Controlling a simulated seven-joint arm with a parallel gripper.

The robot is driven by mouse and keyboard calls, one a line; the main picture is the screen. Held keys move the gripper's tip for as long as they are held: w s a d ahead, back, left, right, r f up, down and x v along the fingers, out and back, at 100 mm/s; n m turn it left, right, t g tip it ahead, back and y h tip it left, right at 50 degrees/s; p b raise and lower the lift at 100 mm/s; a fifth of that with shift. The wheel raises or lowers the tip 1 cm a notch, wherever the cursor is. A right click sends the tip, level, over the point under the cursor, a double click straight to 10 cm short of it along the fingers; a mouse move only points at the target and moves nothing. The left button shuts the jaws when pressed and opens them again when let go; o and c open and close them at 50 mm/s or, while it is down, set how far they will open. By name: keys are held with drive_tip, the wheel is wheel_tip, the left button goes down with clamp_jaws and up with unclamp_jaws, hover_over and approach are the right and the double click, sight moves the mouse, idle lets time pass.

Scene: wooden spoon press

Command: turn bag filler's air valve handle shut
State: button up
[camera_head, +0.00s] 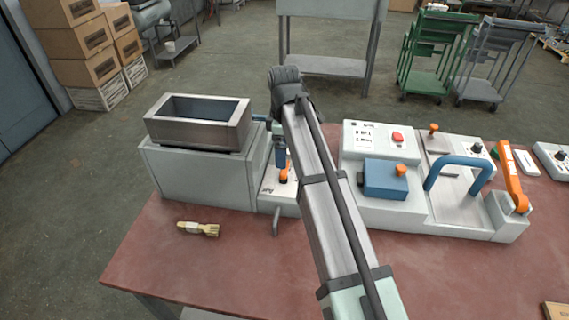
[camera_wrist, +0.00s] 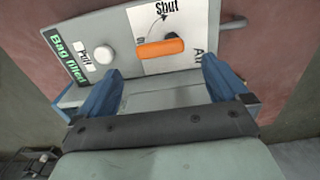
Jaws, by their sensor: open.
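The bag filler (camera_head: 200,175) is a grey box with a metal hopper at the left of the table. Its panel, labelled "Bag filler", also shows in the wrist view (camera_wrist: 120,78). The orange air valve handle (camera_wrist: 161,49) lies across the picture there, by a dark pivot, with a curved arrow leading to "Shut" above it. The handle also shows in the head view (camera_head: 285,174). My gripper (camera_wrist: 161,72) is open, its two blue fingers apart on either side of the handle's line and short of it. Nothing is between them. In the head view, my arm partly hides the panel.
A white "Pull" knob (camera_wrist: 103,55) is left of the handle. A brass-coloured piece (camera_head: 198,229) lies on the red table (camera_head: 160,270). To the right stand a machine with a blue block (camera_head: 385,180) and one with a blue arched handle (camera_head: 458,163). The table's front left is mostly clear.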

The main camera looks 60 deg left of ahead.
drive_tip(key=shift+f, duration=3.15)
drive_tip(key=c, duration=1)
